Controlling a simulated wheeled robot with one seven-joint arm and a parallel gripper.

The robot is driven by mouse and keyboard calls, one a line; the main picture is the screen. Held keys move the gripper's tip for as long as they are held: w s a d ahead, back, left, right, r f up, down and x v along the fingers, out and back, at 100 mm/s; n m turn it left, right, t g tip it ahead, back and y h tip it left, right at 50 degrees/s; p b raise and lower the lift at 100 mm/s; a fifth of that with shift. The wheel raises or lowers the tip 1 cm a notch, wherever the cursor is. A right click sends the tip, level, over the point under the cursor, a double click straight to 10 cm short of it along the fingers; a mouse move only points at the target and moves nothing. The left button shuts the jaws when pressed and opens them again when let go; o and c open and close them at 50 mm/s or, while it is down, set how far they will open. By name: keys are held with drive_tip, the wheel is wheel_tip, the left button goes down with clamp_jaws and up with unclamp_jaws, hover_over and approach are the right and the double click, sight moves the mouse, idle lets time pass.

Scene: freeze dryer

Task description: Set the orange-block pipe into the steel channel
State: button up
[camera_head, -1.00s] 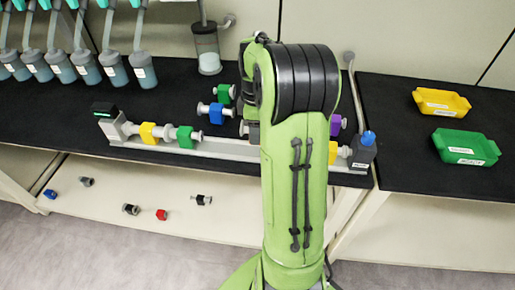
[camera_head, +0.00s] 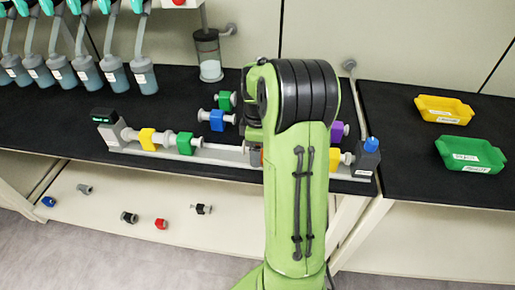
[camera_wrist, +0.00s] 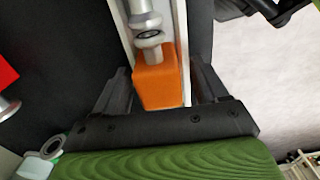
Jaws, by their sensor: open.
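The orange-block pipe (camera_wrist: 157,82) lies in the steel channel (camera_wrist: 184,45) in the wrist view, its block between the two channel walls. Its grey end meets another grey pipe end in the channel, though I cannot tell if they are joined. My gripper (camera_wrist: 162,85) is open, one dark finger on each side of the channel and block, with gaps showing. In the head view the channel (camera_head: 222,158) runs along the bench front, holding yellow-block (camera_head: 147,139) and green-block (camera_head: 185,143) pipes at its left. Only a sliver of orange shows beside my arm.
Blue (camera_head: 217,120) and green (camera_head: 226,101) block pipes lie behind the channel, a purple block (camera_head: 337,132) right of my arm. A dark end post (camera_head: 367,158) closes the channel's right. Yellow (camera_head: 444,110) and green (camera_head: 470,154) trays sit at right. Several small parts lie on the lower shelf.

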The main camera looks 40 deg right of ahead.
wheel_tip(320, 180, up, 12)
drive_tip(key=p, duration=0.5)
drive_tip(key=s+a+r+m+t+h, duration=0.1)
drive_tip(key=s+a+r, duration=0.15)
drive_tip(key=a, duration=0.35)
drive_tip(key=s+a+r+m+t, duration=0.1)
drive_tip(key=s+a+r+m, duration=0.1)
drive_tip(key=a+r, duration=0.35)
drive_tip(key=s+a+f+m+t+y, duration=0.1)
drive_tip(key=s+a+f+m+t, duration=0.2)
drive_tip(key=s+a, duration=0.8)
drive_tip(key=shift+a+f+m+t, duration=0.15)
drive_tip(key=shift+a+m+t, duration=0.15)
drive_tip(key=shift+m, duration=0.5)
